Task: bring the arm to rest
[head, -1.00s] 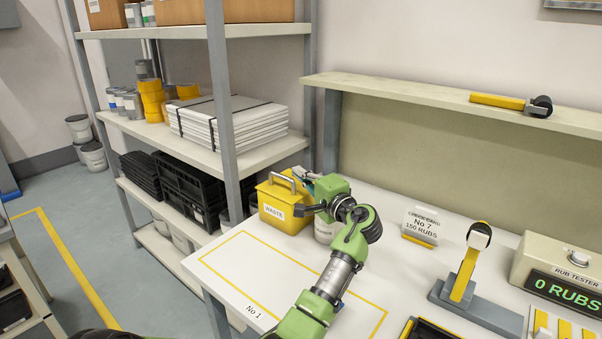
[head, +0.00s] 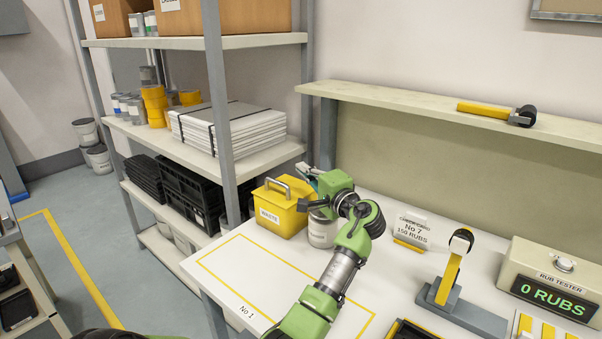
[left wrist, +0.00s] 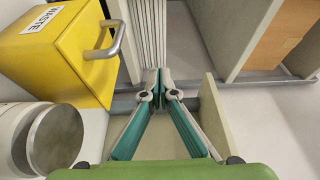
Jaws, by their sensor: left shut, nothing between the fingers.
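My left gripper (head: 308,172) is beside and partly behind the yellow waste bin (head: 283,211), at the table's back left. Its green wrist is right of the bin's handle, above a grey-white can (head: 322,231). In the left wrist view my left gripper (left wrist: 159,78) has its two teal-lined fingers together at the tips, with nothing between them. The waste bin (left wrist: 62,50) and the can (left wrist: 52,140) are to its left there, apart from the fingers. My right gripper is not in view.
A shelf rack (head: 221,110) stands close behind the bin. A raised shelf (head: 400,100) runs along the table's back. A card stand (head: 410,232), a yellow-handled tool in a grey stand (head: 452,280) and the rub tester (head: 550,280) are at right. The yellow-outlined area (head: 235,270) is clear.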

